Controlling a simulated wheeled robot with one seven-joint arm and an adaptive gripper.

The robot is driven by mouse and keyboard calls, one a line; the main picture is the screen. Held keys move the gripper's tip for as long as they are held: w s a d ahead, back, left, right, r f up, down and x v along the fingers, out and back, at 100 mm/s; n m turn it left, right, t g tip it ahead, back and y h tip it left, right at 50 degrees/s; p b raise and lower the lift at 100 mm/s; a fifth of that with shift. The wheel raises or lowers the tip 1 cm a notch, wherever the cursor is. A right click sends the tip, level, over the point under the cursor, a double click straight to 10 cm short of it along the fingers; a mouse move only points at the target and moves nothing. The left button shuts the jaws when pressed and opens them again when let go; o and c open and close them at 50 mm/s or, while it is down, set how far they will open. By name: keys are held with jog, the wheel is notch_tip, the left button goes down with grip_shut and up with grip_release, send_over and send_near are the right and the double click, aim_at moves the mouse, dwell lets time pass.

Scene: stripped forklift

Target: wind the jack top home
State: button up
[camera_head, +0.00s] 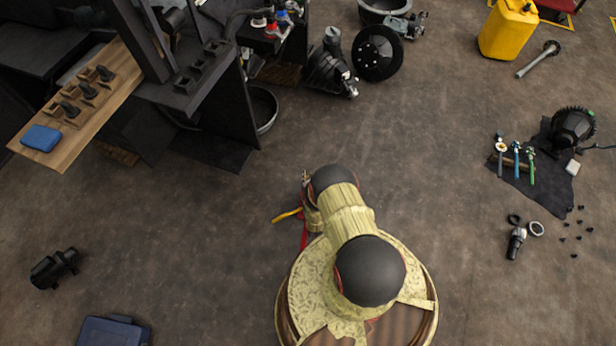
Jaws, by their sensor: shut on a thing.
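My arm, in a pale yellow cover with black rounded joints, fills the bottom middle of the head view. My gripper cannot be made out; the arm's own links hide whatever is below them. A red strip (303,232) and a yellow strip (288,215) show at the left side of the arm; I cannot tell what they belong to. I cannot pick out the jack or its top with certainty. A dark cylindrical object (55,268) lies on the floor at the left, too small to identify.
A dark machine frame (215,105) with a wooden board (125,80) stands at upper left; a blue block (41,138) lies on the board. A yellow can (508,30) stands at upper right. Tools lie on a dark cloth (558,185) at right. Open floor surrounds my base.

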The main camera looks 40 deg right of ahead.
jog(key=shift+d+r+m+h, duration=0.15)
jog(key=shift+m+h, duration=0.15)
jog(key=shift+h, duration=0.1)
jog(key=o, duration=1.3)
jog(key=shift+r, duration=4.9)
jog(key=shift+o, duration=0.3)
